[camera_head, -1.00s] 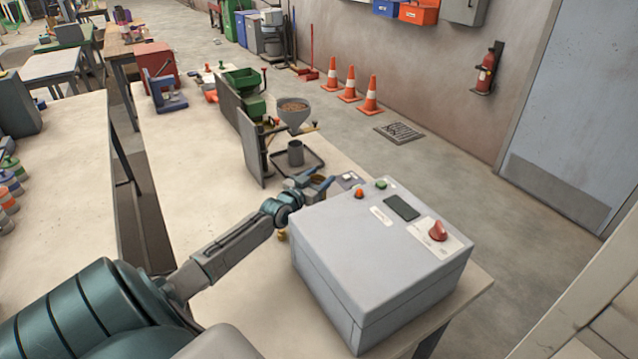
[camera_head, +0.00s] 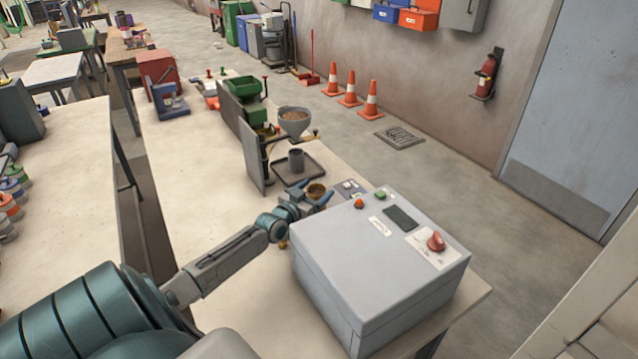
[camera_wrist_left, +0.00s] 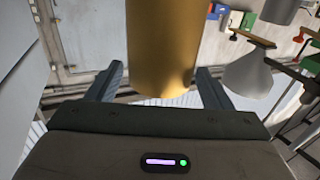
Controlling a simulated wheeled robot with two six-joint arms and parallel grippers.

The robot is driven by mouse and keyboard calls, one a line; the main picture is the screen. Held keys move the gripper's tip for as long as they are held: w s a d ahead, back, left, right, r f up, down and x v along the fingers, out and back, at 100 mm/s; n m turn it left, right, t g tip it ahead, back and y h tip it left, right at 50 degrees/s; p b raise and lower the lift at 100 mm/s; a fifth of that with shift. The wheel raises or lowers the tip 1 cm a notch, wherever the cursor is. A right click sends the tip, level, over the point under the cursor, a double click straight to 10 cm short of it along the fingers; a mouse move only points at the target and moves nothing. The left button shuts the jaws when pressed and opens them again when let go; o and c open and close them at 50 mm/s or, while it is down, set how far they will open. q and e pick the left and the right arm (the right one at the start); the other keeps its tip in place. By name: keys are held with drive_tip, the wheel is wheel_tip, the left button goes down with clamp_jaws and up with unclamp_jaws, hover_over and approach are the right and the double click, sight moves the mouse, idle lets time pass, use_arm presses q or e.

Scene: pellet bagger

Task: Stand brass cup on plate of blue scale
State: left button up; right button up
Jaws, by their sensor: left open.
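In the left wrist view the brass cup (camera_wrist_left: 162,45) fills the top middle, between the two fingers of the left gripper (camera_wrist_left: 158,85). The fingers are apart, with a gap showing on each side of the cup. A blue device (camera_head: 165,97) with a low base and an upright stands at the far left of the bench; I cannot tell surely whether it is the blue scale. My right gripper is not in view.
The grey control box (camera_head: 380,260) stands close to my left gripper. Just beyond are a dark tray (camera_head: 312,172) with a grey cup (camera_head: 296,160), a funnel (camera_head: 295,118) and an upright grey panel (camera_head: 251,155). The bench left of the panel is clear.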

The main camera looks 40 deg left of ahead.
use_arm(q)
drive_tip(key=s+d+p, duration=0.1)
drive_tip(key=s+p, duration=0.2)
drive_tip(key=s, duration=0.6)
drive_tip(key=shift+s, duration=0.3)
